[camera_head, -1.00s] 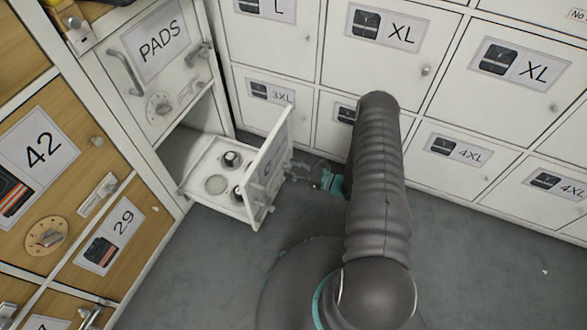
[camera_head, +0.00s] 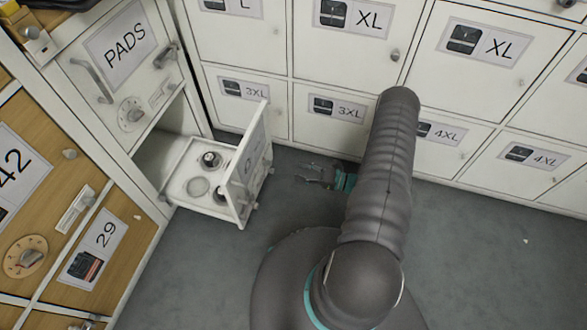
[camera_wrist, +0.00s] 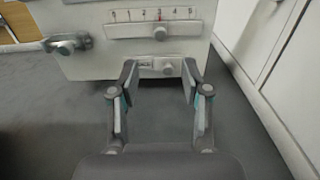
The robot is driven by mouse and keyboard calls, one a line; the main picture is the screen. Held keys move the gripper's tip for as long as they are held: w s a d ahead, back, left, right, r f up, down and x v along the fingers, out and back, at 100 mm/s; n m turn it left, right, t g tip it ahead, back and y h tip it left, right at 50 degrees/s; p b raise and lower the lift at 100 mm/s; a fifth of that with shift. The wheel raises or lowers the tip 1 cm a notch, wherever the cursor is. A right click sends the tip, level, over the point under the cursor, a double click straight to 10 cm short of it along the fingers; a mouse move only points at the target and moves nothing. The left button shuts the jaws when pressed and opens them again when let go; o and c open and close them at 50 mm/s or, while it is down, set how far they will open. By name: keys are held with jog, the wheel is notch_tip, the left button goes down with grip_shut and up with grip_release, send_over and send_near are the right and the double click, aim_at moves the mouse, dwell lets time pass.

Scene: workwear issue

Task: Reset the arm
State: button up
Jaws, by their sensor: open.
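My gripper (camera_head: 318,174) is low over the grey floor, to the right of an open white drawer (camera_head: 222,205). It is apart from the drawer front and holds nothing. In the wrist view my gripper (camera_wrist: 158,82) has its two fingers spread, with the drawer front (camera_wrist: 130,50) ahead of them. That front carries a numbered slider scale (camera_wrist: 155,15), a knob at its left and a small latch between the fingertips.
The drawer holds dark round items (camera_head: 211,160) in round recesses. A PADS door (camera_head: 118,55) is above it. White lockers (camera_head: 330,108) line the back and wooden lockers (camera_head: 92,250) stand at left.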

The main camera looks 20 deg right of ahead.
jog(key=shift+s+d, duration=0.2)
jog(key=shift+d, duration=0.05)
dwell(0.4)
